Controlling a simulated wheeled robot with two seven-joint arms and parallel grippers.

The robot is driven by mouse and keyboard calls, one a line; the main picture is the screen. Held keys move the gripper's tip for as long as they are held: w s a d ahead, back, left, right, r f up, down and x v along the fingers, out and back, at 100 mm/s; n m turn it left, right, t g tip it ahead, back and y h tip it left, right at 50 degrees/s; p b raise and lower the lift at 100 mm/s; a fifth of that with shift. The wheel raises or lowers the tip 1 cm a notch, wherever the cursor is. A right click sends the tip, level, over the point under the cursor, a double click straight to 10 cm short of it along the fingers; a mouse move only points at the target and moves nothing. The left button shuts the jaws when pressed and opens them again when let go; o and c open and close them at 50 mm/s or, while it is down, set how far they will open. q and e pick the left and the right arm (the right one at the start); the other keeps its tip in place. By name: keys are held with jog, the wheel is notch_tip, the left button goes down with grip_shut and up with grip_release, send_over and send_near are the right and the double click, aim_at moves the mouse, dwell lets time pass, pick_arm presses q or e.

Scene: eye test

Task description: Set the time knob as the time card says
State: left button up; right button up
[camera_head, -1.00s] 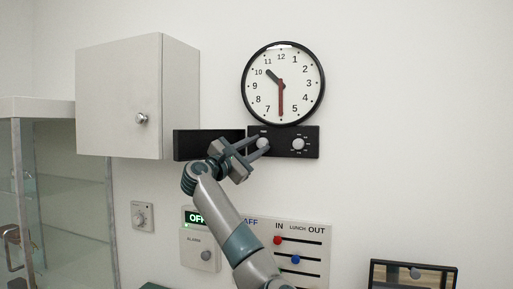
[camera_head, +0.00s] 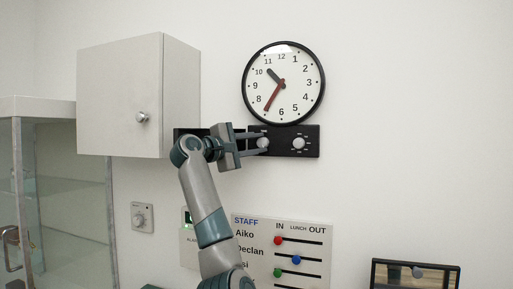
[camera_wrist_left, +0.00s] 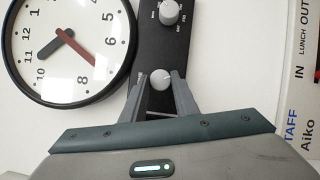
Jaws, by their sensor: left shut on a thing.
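The wall clock (camera_head: 283,84) has a white face; its short black hand points between 10 and 11 and its long red-brown hand points near 7. Under it is a black panel (camera_head: 310,133) with two pale knobs. My left gripper (camera_head: 263,144) is shut on the left knob (camera_head: 262,142), one finger on each side. In the left wrist view, this knob (camera_wrist_left: 161,79) sits between the fingertips, and the clock (camera_wrist_left: 70,45) shows beside it. I cannot make out a time card.
A grey cabinet (camera_head: 120,95) hangs close left of my gripper. A staff board (camera_head: 310,262) with coloured sliders is below, beside a partly hidden alarm panel (camera_head: 188,240). A small dial (camera_head: 142,217) is at left, a glass cabinet (camera_head: 70,200) further left.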

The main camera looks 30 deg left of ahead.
pick_arm(q)
jog(key=m+g, duration=0.1)
jog(key=m, duration=0.1)
jog(key=shift+m, duration=0.3)
jog(key=shift+r+m+g+y+p, duration=0.15)
jog(key=shift+m+g+y+p, duration=0.5)
jog(key=shift+m, duration=0.55)
jog(key=m, duration=0.1)
jog(key=m+g+y+p, duration=0.1)
jog(key=shift+d+r+m+g, duration=0.1)
jog(key=shift+d+m+g, duration=0.15)
jog(key=shift+m, duration=0.15)
jog(key=shift+w+m+y, duration=0.1)
jog(key=shift+m+y, duration=0.15)
jog(key=shift+m, duration=0.25)
jog(key=o, duration=1)
jog(key=shift+o, duration=0.2)
jog(key=shift+r, duration=0.15)
